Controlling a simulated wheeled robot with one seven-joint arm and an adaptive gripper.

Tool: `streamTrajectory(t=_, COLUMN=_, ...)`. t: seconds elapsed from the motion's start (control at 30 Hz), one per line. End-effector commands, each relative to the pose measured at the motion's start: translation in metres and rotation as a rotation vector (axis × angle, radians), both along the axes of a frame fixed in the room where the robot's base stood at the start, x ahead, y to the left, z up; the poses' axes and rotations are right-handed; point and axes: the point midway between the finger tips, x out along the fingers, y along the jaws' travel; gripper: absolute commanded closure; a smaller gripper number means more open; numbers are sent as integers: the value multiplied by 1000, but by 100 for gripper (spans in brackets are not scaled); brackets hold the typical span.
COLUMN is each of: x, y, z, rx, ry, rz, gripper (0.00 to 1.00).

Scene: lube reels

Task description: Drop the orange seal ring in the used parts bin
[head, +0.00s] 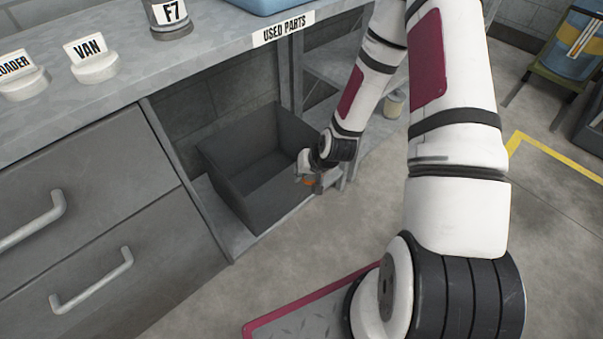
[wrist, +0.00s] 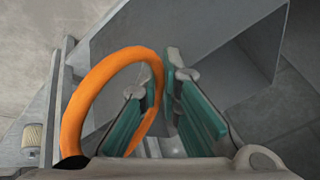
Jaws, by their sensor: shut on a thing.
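My gripper (head: 313,179) is at the right front edge of the dark grey open bin (head: 225,160), which stands on the low shelf below the USED PARTS label (head: 283,29). In the head view the orange seal ring (head: 308,182) shows as a small orange patch at the gripper. In the wrist view the orange seal ring (wrist: 92,80) is large and hangs to the left of the fingers, with one side between them. The gripper (wrist: 160,95) is shut on it. The bin (wrist: 235,55) lies beyond the fingers in the wrist view. The part of the bin behind the gripper is hidden.
A workbench (head: 225,45) runs above the bin, with the VAN tag (head: 88,50) and F7 canister (head: 170,18) on top. Grey drawers with handles (head: 90,285) stand left of the bin. A shelf post (head: 291,75) rises behind it. Open floor lies in front.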

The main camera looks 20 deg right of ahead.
Motion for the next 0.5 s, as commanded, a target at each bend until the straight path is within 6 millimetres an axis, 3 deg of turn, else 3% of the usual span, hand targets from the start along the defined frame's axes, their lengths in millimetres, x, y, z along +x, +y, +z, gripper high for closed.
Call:
streamTrajectory(t=0.17, x=7, y=2, z=0, rx=-5, ry=-1, rz=1, gripper=100)
streamTrajectory(t=0.5, x=48, y=16, z=0, rx=-6, ry=-2, rz=0, gripper=100)
